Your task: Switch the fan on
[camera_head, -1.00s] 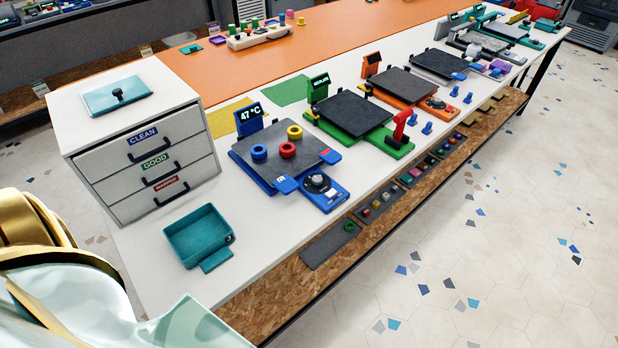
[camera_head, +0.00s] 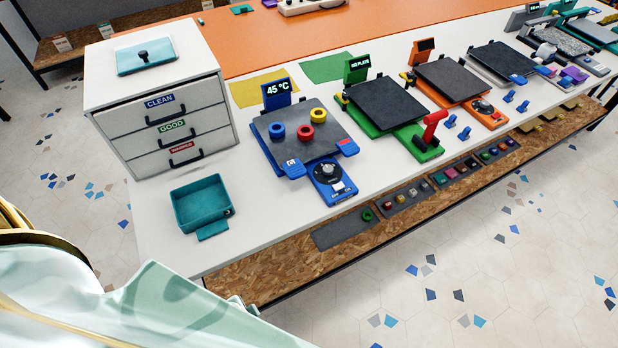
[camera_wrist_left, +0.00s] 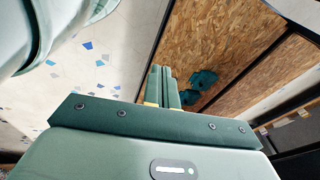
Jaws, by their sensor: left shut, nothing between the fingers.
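I cannot pick out a fan for certain in these frames. A dark teal object (camera_wrist_left: 201,84) shows in the left wrist view against the wood-chip board, beyond my fingers; its shape is too small to make out. My left gripper (camera_wrist_left: 161,72) is shut and empty, its two pale green fingers side by side. A gap shows between the fingers and the teal object in the picture, but I cannot tell the distance. In the head view my left arm fills the lower left corner. My right gripper is not in view.
A white bench (camera_head: 160,240) carries a drawer unit (camera_head: 128,128), an open teal bin (camera_head: 186,208), a blue printer (camera_head: 265,150) reading 45 °C with three rings, and a green printer (camera_head: 425,150). A wood-chip shelf (camera_head: 275,272) lies below. Patterned floor is clear at right.

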